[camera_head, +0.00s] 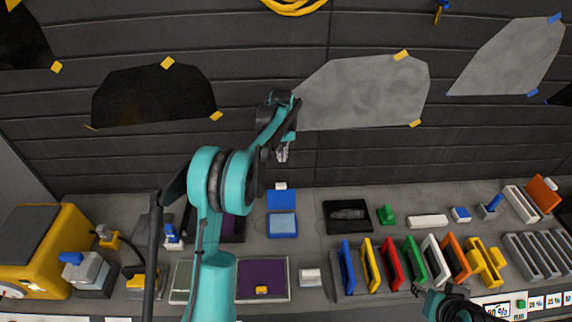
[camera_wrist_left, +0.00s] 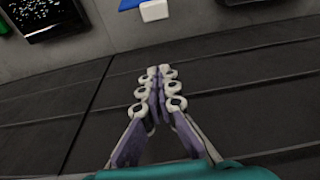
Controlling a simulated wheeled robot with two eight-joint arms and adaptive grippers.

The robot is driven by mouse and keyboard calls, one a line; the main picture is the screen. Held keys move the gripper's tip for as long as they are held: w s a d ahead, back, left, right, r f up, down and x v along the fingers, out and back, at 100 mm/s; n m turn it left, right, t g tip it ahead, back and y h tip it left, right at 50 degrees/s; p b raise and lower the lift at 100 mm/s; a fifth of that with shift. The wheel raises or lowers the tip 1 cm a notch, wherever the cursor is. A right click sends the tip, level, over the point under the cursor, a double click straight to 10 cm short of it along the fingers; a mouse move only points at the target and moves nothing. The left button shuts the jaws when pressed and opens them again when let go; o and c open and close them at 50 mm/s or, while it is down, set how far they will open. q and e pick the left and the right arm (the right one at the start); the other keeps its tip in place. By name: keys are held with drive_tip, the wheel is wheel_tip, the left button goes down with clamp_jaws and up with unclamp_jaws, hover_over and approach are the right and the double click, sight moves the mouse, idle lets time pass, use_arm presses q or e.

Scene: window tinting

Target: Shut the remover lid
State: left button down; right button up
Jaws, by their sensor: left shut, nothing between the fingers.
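A blue box (camera_head: 282,224), which I take to be the remover box, stands on the worktop with a light blue pad inside. Its blue lid (camera_head: 281,200) is open, tilted up at the back, with a white tab (camera_head: 281,185) on its edge. In the left wrist view the white tab (camera_wrist_left: 154,11) and a strip of the blue lid (camera_wrist_left: 138,3) show at the top. My left gripper (camera_head: 282,154) is shut and empty, beyond the lid and apart from it, against the dark wall; its fingers (camera_wrist_left: 158,74) touch in the wrist view. Part of my right arm shows at bottom right; its jaws are unclear.
A black tray (camera_head: 331,221) with a dark item stands to the right of the box. A purple-lined tray (camera_head: 283,268) lies in front. A rack of coloured cards (camera_head: 392,264) is at the right. Film pieces (camera_head: 365,92) are taped to the wall.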

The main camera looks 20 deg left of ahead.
sight(281, 196)
use_arm(q)
wheel_tip(281, 196, down, 8)
drive_tip(key=s+d, duration=0.1)
drive_tip(key=s, duration=0.1)
drive_tip(key=shift+s+f, duration=0.15)
drive_tip(key=shift+f, duration=0.1)
idle(0.4)
drive_tip(key=shift+s+d, duration=0.1)
drive_tip(key=shift+d, duration=0.05)
